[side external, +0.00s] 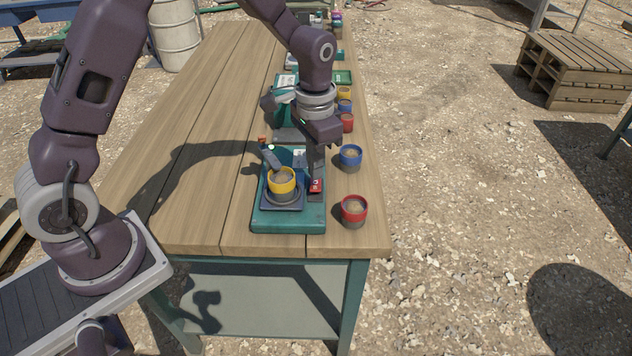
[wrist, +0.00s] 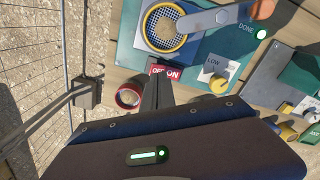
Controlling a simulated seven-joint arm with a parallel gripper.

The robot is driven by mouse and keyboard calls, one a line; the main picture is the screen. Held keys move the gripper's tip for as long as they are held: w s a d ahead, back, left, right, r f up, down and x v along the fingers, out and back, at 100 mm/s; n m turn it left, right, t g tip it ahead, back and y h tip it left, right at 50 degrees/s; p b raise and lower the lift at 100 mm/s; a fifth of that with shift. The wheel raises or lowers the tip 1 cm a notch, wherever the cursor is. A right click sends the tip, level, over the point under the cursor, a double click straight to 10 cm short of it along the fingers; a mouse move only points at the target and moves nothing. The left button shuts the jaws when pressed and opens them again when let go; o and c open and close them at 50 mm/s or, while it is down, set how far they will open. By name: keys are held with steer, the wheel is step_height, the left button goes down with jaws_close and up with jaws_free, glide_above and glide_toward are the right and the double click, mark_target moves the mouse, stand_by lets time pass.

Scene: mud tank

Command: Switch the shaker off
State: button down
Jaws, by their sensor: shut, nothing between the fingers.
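The teal shaker (side external: 258,218) stands near the table's front end. A yellow-rimmed cup (side external: 282,182) sits on its plate under a grey clamp arm; the wrist view shows the cup's mesh top (wrist: 165,27). The red rocker switch (side external: 316,187) is on the shaker's right side; in the wrist view the switch (wrist: 166,70) reads OFF and ON. Which side is pressed, I cannot tell. My gripper (side external: 316,178) is shut and empty, pointing down with its tips at the switch. In the wrist view, my fingers (wrist: 157,85) hide part of it; contact is unclear.
A blue cup (side external: 350,158) and a red cup (side external: 354,211) stand right of the shaker. A yellow knob (wrist: 219,84) sits beside the LOW label. More teal equipment stands behind. The table's left side is clear.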

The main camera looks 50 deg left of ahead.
steer(key=shift+f, duration=1.55)
stand_by(0.5)
steer(key=shift+r, duration=0.1)
step_height(320, 180, up, 7)
stand_by(0.6)
step_height(320, 180, up, 6)
steer(key=t, duration=0.1)
glide_above(315, 186)
steer(key=s, duration=0.3)
steer(key=s+r+n+t, duration=0.2)
steer(key=s+r, duration=0.6)
steer(key=s, duration=0.1)
steer(key=s+r+n+t, duration=0.1)
steer(key=s+t, duration=0.1)
steer(key=s, duration=1)
steer(key=shift+s+a+r+t, duration=0.15)
steer(key=shift+s+a+t, duration=0.15)
